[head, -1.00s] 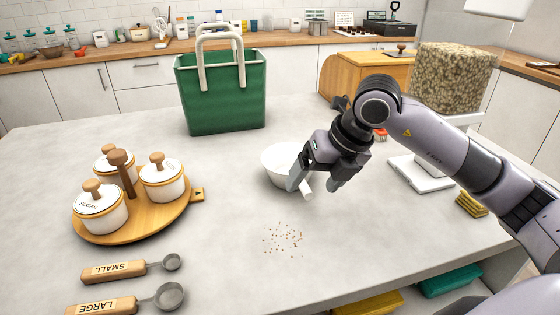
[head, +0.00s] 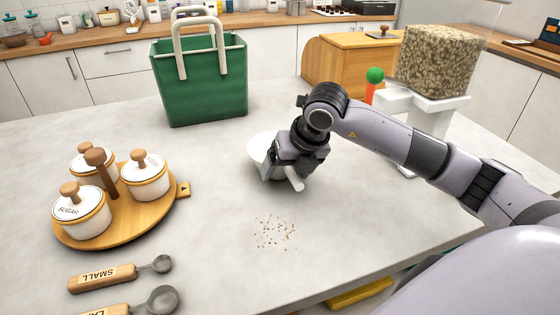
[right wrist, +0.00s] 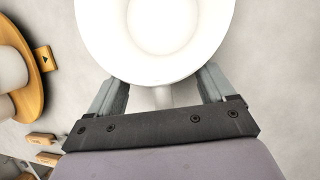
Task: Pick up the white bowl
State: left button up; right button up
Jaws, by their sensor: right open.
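The white bowl (head: 257,147) stands on the grey counter, partly hidden behind my right gripper (head: 281,174) in the head view. A short white handle (head: 294,180) sticks out of the bowl toward the lower right. In the right wrist view, the bowl (right wrist: 160,30) fills the top middle. There my right gripper (right wrist: 162,88) is open, with one finger on each side of the handle (right wrist: 163,98). The fingertips are close to the bowl's rim; I cannot tell whether they touch it. My left gripper is not in view.
A round wooden tray (head: 120,233) with lidded white jars stands at left. Measuring spoons (head: 103,277) lie at front left. A green bag (head: 200,85) stands behind the bowl. Brown crumbs (head: 275,232) lie in front. A stand with a speckled block (head: 437,60) is at right.

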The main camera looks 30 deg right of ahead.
grip_shut()
jog(key=shift+r, duration=0.1)
